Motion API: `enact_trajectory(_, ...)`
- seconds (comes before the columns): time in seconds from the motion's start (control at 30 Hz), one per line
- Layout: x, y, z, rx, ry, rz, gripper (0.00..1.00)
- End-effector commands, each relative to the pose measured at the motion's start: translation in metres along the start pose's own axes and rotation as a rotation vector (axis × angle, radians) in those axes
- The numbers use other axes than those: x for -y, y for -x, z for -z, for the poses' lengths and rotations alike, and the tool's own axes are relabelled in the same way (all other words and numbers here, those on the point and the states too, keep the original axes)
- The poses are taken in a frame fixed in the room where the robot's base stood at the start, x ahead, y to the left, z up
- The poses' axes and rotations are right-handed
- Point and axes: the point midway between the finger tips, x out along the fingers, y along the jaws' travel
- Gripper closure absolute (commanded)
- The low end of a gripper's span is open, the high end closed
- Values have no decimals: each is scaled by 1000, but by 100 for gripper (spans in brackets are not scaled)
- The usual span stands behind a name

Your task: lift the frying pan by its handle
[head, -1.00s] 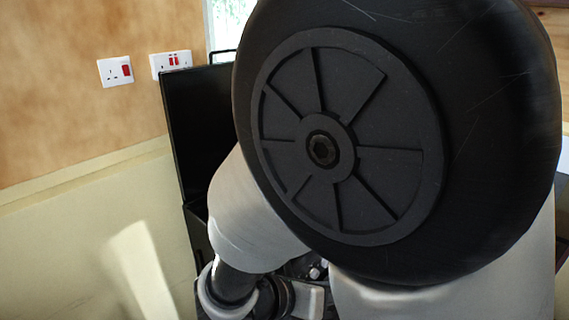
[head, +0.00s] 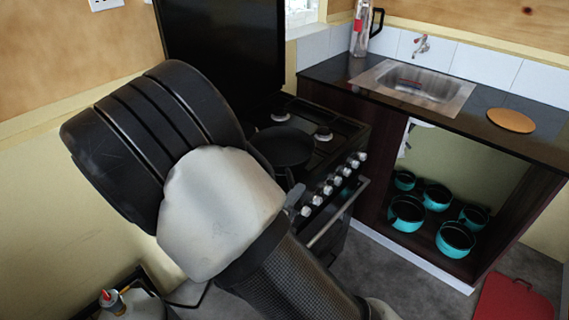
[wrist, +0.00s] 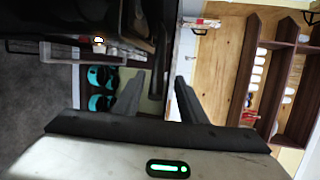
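The black frying pan (head: 283,147) sits on the dark stove (head: 335,140) in the head view, right of my arm, which covers part of its left side.
The stove's knobs (head: 333,184) and oven handle (head: 338,212) face the room. To the right are a counter with a sink (head: 416,86), a round wooden board (head: 511,121), and several teal pots (head: 455,239) on the shelf below. A red board (head: 516,300) lies on the floor.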

Motion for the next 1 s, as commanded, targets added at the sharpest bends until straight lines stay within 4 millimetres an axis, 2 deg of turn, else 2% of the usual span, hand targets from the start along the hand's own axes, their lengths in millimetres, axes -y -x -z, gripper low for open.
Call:
enact_trajectory(0.1, -1, -14, 0, -1, -1, 0, 62)
enact_trajectory(0.27, -1, -23, -2, 0, -1, 0, 62)
enact_trajectory(0.47, -6, -51, -12, -1, -1, 2, 62)
enact_trajectory(0.6, -5, -67, -12, -2, -1, 0, 62)
enact_trajectory(0.87, -5, -70, -12, 0, -1, 0, 62)
enact_trajectory(0.9, -5, -70, -12, 0, -1, 0, 64)
enact_trajectory(1.0, -5, -70, -12, 0, -1, 0, 81)
